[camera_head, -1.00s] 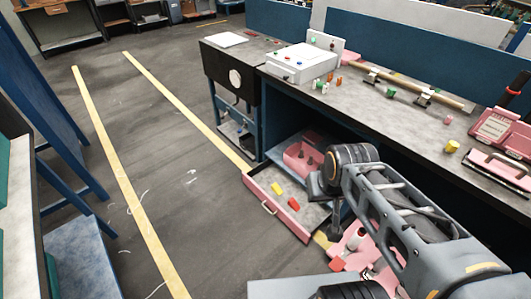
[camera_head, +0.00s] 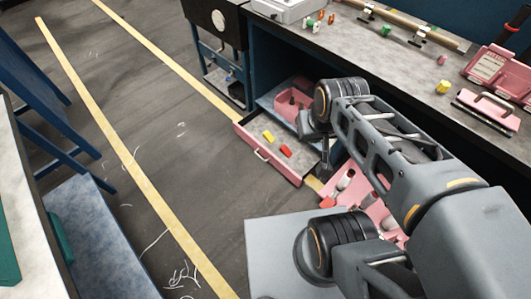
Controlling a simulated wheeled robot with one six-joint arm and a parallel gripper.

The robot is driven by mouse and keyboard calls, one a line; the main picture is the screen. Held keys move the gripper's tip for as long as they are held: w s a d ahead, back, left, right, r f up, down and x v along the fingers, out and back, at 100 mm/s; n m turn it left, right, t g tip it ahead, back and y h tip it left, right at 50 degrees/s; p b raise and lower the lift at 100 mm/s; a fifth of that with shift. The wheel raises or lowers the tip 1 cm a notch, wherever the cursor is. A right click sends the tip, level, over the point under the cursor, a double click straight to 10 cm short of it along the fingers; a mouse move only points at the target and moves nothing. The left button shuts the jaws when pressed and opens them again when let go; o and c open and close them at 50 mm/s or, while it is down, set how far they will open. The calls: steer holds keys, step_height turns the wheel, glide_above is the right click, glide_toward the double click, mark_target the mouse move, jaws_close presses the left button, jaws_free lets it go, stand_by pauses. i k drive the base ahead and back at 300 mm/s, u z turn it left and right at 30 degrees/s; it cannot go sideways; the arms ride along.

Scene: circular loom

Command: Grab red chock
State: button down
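A small red block (camera_head: 285,151), which looks like the red chock, lies in the open pink-fronted drawer (camera_head: 262,154). A yellow block (camera_head: 268,136) lies beside it, a little farther back and to the left. Another red piece (camera_head: 327,202) is lower right, by the pink case (camera_head: 362,192) under my arm. My grey arm reaches in from the lower right, and its far joint stands right of the drawer. I cannot make out gripper fingers; the arm's own links hide what lies behind them.
The workbench (camera_head: 405,62) at right carries a pink box, a yellow cylinder (camera_head: 443,87) and a wooden rod on stands. A pink bin (camera_head: 292,103) sits on the shelf behind the drawer. Floor left of the drawer is clear, with yellow lines (camera_head: 130,160).

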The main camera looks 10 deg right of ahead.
mark_target(284, 149)
steer(key=u, duration=0.5)
steer(key=k, duration=0.6)
steer(key=u, duration=0.7)
steer(key=i, duration=0.85)
steer(key=z, duration=0.5)
steer(key=i, duration=0.9)
steer(key=z, duration=1.3)
steer(key=i, duration=0.5)
steer(key=z, duration=0.4)
